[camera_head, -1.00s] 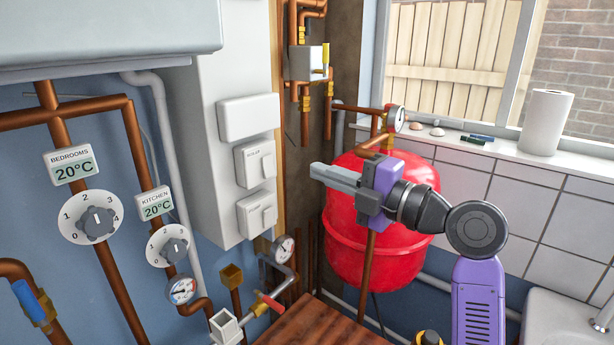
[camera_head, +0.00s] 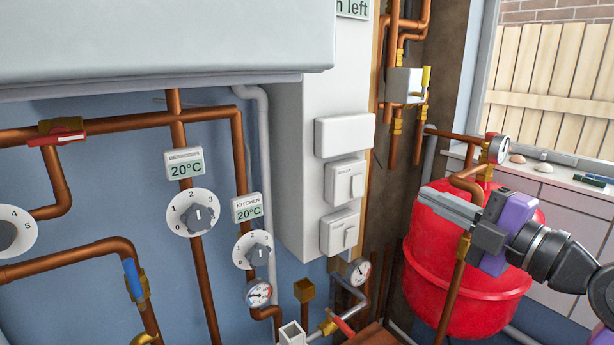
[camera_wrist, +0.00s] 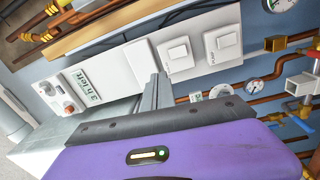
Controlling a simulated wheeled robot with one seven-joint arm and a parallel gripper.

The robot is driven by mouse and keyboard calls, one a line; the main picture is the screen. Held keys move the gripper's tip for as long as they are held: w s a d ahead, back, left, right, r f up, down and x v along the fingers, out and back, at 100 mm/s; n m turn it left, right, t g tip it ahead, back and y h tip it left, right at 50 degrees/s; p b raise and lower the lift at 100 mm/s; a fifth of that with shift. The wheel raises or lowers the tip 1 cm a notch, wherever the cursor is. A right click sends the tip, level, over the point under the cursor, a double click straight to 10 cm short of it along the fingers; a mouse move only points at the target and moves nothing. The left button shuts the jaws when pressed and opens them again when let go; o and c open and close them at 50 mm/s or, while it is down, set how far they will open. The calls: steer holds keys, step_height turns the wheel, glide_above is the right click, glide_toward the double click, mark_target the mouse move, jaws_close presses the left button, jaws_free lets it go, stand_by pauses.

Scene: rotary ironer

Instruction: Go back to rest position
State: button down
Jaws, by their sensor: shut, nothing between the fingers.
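My gripper (camera_head: 449,206) is at the right of the head view, in front of the red tank (camera_head: 470,255). Its fingers point left toward the white switch panel and are shut with nothing between them. In the wrist view the closed fingers (camera_wrist: 157,92) stick up past the purple gripper body, with the white panel behind them. I see no contact between the fingers and anything.
Two white switches (camera_head: 341,205) sit on the panel right of the boiler casing (camera_head: 165,40). Copper pipes, the bedrooms dial (camera_head: 198,213) and the kitchen dial (camera_head: 254,250) line the blue wall. A pressure gauge (camera_head: 498,149) stands above the tank. A window ledge (camera_head: 565,172) is at right.

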steer(key=d+m+t+h, duration=0.5)
steer(key=d+m+h, duration=0.1)
steer(key=m, duration=0.6)
steer(key=s+f+m+h, duration=0.6)
steer(key=s+f+m, duration=0.35)
steer(key=f, duration=0.35)
steer(key=s+a+f+g+y, duration=0.1)
steer(key=s+a+f+g, duration=0.1)
steer(key=s+f, duration=0.4)
steer(key=s+a+f+g+y, duration=0.1)
steer(key=s+a+f, duration=0.4)
steer(key=s, duration=1.1)
steer(key=s+a+f+m+g, duration=0.1)
steer(key=s+a+f+g, duration=0.2)
steer(key=s+f, duration=0.3)
steer(key=s, duration=0.5)
steer(key=shift+a+f+g+y, duration=0.2)
steer(key=shift+f+g+y, duration=0.1)
steer(key=shift+f+y, duration=0.1)
steer(key=shift+r, duration=0.1)
